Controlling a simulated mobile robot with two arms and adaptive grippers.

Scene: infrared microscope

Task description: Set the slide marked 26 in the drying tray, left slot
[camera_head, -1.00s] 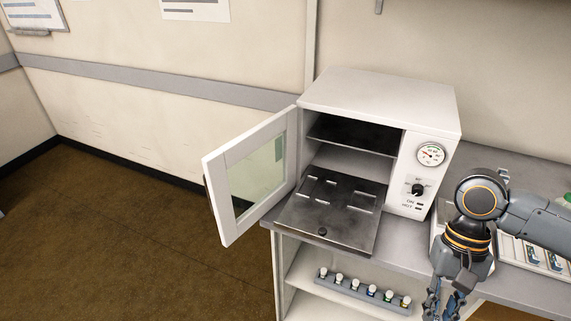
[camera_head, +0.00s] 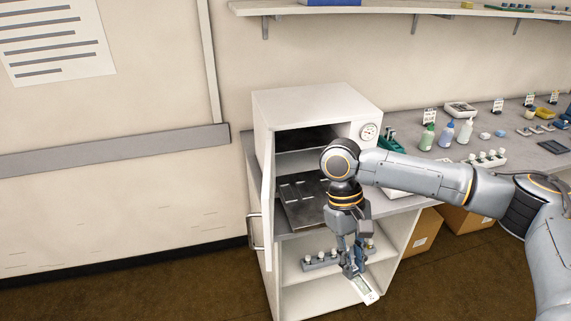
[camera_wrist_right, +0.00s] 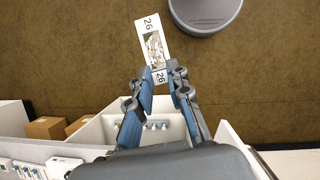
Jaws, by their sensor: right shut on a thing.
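The slide marked 26 (camera_wrist_right: 153,46) is a pale strip with a grey patterned middle and 26 printed at both ends. It also shows in the head view (camera_head: 367,292), sticking out low and forward from my right gripper (camera_head: 353,271). In the right wrist view my right gripper (camera_wrist_right: 162,76) is shut on the slide's near end, over bare floor. The drying tray (camera_head: 296,217) is the dark metal tray with light slot marks, pulled out of the open white oven (camera_head: 318,101). My right arm hides its right part. My left gripper is not in view.
The oven door (camera_head: 267,205) stands open at the left. Below the bench, a shelf holds a rack of small knobbed items (camera_head: 320,260). Bottles (camera_head: 447,133) and other small items stand on the bench at right. Cardboard boxes (camera_head: 425,230) sit on the floor.

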